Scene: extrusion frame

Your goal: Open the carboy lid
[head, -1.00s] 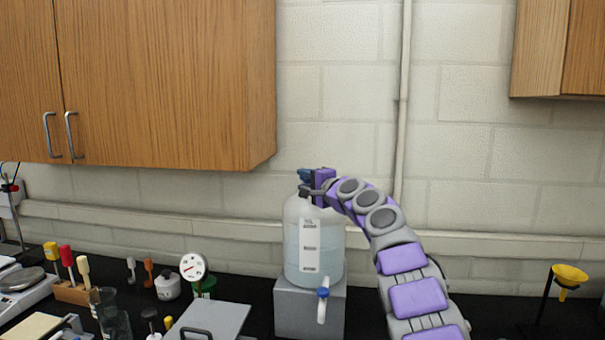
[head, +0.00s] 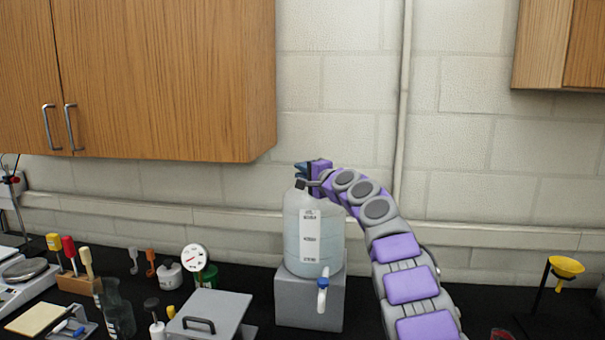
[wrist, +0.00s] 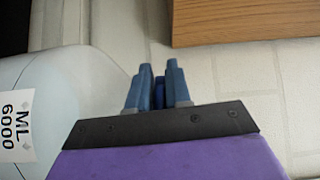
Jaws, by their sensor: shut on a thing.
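The carboy (head: 303,240) is a translucent bottle with a white label, clear liquid and a tap with a blue-tipped lever (head: 322,290) low on its front. It stands upright on a grey block (head: 308,303). My gripper (head: 300,169) is at the carboy's top, reached from the right. In the wrist view my gripper (wrist: 158,80) has its blue fingers close together with a narrow dark blue piece (wrist: 158,92) between them, seemingly the carboy lid. The carboy's shoulder (wrist: 65,80) and label show at the left there. The lid's seating on the neck is mostly hidden.
A wooden wall cabinet (head: 160,80) hangs above left of my gripper. The black bench holds a grey lidded box (head: 215,310), a round gauge (head: 194,258) and bottles at left. A yellow funnel (head: 567,267) stands at far right. A pipe (head: 401,120) runs up the wall.

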